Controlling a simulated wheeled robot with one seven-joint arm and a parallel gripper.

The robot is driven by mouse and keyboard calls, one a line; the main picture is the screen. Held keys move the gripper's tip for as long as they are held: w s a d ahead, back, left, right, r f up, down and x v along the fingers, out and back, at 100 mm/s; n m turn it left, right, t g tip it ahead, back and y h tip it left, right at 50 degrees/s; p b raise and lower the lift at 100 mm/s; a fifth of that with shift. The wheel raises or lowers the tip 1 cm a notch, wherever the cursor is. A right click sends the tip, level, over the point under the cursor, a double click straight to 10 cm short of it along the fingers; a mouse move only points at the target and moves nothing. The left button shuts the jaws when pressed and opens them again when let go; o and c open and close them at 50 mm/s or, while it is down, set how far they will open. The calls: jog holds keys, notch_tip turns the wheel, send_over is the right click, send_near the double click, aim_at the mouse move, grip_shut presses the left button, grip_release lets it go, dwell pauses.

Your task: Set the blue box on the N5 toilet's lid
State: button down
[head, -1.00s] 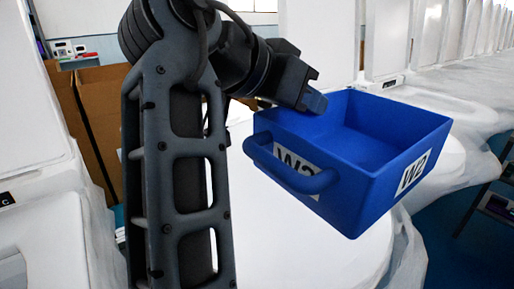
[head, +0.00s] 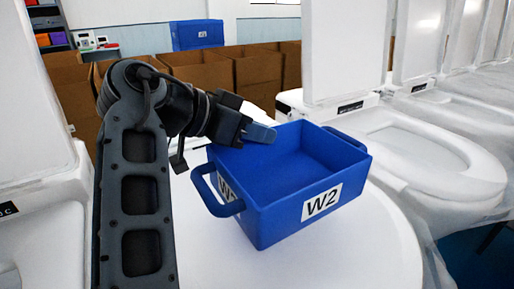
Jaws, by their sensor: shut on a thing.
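The blue box (head: 290,205), labelled W2 and with a handle at each end, is empty and nearly level in the head view. My gripper (head: 262,134) is shut on its far left rim; the fingertip inside the wall is mostly hidden. The box is over a white closed toilet lid (head: 375,250). I cannot tell whether its base touches the lid or hangs just above it. No N5 label is readable on this toilet.
An open white toilet (head: 440,150) stands close on the right, with more toilets in a row beyond. Another white toilet (head: 30,190) is on the left. Cardboard boxes (head: 200,77) and a second blue box (head: 197,35) are behind.

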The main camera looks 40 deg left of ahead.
aim_at(255, 151)
jog(key=shift+a+f+p, duration=0.2)
jog(key=shift+f+p, duration=0.25)
jog(key=shift+f, duration=1.65)
jog(key=shift+f, duration=0.1)
jog(key=c, duration=1.2)
grip_release()
jog(key=shift+s+r, duration=0.2)
jog(key=shift+r, duration=0.05)
jog(key=p+v, duration=0.2)
jog(key=v, duration=0.9)
jog(key=shift+s+a+r+p, duration=0.1)
jog(key=shift+s+p, duration=0.2)
jog(key=shift+s, duration=0.05)
